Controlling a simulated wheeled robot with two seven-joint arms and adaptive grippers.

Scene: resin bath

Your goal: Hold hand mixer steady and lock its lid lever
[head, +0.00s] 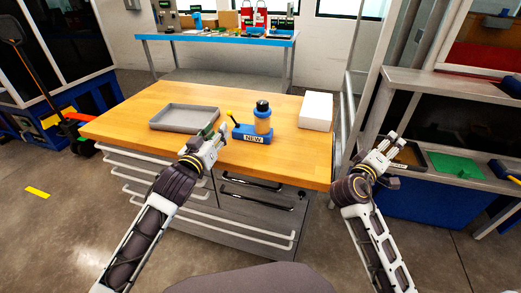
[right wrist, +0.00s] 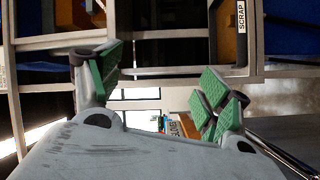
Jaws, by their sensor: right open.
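The hand mixer (head: 263,121) stands upright on the wooden table. My right gripper (head: 397,142) is open and empty, right of the table and well away from the mixer. Its spread green-padded fingers show in the right wrist view (right wrist: 160,85); the mixer does not.
A grey tray (head: 184,118) lies on the table left of the mixer, and a white block (head: 316,111) stands to the right. A side bench (head: 425,86) with a green mat (head: 455,164) is at the right. The tabletop around the mixer is mostly clear.

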